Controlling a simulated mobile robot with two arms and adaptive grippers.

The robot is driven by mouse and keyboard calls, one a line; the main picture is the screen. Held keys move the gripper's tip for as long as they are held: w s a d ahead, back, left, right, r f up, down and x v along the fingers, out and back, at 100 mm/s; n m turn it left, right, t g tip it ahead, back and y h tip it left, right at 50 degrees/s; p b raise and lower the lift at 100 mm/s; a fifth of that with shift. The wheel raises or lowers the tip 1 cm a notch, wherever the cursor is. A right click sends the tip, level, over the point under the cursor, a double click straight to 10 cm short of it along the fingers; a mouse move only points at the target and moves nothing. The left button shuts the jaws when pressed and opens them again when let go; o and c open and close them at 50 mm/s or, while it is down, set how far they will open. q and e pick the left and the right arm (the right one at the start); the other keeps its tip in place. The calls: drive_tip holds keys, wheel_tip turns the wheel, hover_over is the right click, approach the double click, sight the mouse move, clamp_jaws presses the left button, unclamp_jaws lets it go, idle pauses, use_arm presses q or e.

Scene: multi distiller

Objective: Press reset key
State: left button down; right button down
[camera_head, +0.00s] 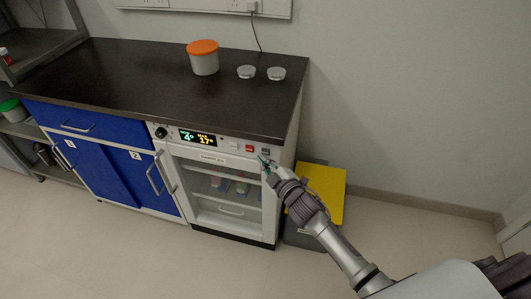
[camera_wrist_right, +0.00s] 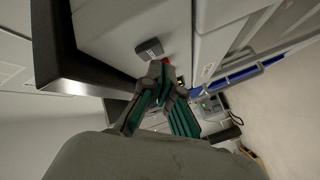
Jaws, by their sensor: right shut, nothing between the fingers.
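The control panel (camera_head: 221,145) runs along the top of the glass-door appliance, under the dark counter. It has a red key (camera_head: 249,148) and, right of it, a dark grey key (camera_head: 265,151). Their labels are too small to read, so I cannot tell which is reset. My right gripper (camera_head: 263,159) is shut and empty, its tips just below the grey key. In the right wrist view the gripper tips (camera_wrist_right: 160,66) are close to the grey key (camera_wrist_right: 149,48); a bit of red (camera_wrist_right: 166,60) shows behind them. I cannot tell whether they touch anything. My left gripper is not in view.
The panel also has a black knob (camera_head: 161,132) and a lit display (camera_head: 198,138). An orange-lidded tub (camera_head: 204,62) and two small lids (camera_head: 246,72) stand on the counter (camera_head: 130,75). A yellow-lidded bin (camera_head: 325,188) stands right of the appliance. The floor in front is clear.

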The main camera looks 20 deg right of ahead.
drive_tip(key=shift+w+d, duration=0.15)
idle(0.4)
drive_tip(key=shift+w+d, duration=0.15)
drive_tip(key=shift+w, duration=0.1)
drive_tip(key=shift+s, duration=0.15)
drive_tip(key=shift+s+a, duration=0.25)
idle(0.4)
drive_tip(key=s+a+p, duration=0.1)
drive_tip(key=s+a, duration=0.2)
drive_tip(key=s, duration=0.2)
drive_tip(key=shift+a+p, duration=0.2)
drive_tip(key=shift+p, duration=0.2)
idle(0.6)
